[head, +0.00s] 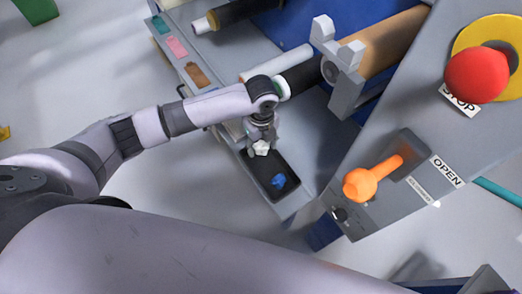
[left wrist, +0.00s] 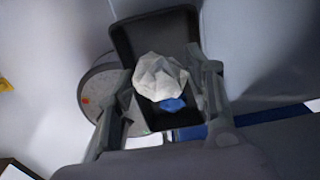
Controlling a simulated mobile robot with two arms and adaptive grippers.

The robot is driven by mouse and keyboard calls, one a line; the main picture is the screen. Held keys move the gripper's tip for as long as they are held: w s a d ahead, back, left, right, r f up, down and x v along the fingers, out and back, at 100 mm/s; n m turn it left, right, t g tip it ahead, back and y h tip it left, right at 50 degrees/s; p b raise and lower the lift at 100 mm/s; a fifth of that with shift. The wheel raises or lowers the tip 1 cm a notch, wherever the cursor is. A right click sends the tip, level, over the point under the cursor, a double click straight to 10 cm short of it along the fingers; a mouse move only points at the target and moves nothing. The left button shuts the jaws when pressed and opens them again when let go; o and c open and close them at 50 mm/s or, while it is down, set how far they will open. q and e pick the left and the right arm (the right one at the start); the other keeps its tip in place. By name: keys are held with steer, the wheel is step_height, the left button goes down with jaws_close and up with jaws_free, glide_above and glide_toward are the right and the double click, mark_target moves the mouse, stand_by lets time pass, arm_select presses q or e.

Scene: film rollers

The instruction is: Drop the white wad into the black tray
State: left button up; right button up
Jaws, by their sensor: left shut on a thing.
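The white wad (left wrist: 160,76) is a crumpled ball between the two fingers of my left gripper (left wrist: 163,95) in the left wrist view. In the head view the wad (head: 262,148) shows just below my left gripper (head: 262,143). The gripper is shut on it, above the black tray (head: 266,181), over its far end. The tray also shows behind the wad in the left wrist view (left wrist: 125,42). A blue wad (head: 279,181) lies in the tray's near part; it is partly hidden by the white wad in the left wrist view (left wrist: 173,105). My right gripper is not in view.
The tray sits on a grey ledge (head: 291,207) of the machine. Rollers (head: 300,77) and a grey bracket (head: 345,75) stand close behind the gripper. A panel with an orange lever (head: 365,182) and a red stop button (head: 476,75) is to the right.

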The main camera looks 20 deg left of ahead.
mark_target(261, 152)
arm_select(q)
steer(key=shift+f, duration=2.1)
steer(key=shift+f, duration=0.15)
steer(key=shift+f+b, duration=0.3)
steer(key=shift+f, duration=0.1)
steer(key=o, duration=0.5)
step_height(261, 152, up, 13)
steer(key=shift+r+p, duration=0.1)
steer(key=shift+p, duration=0.45)
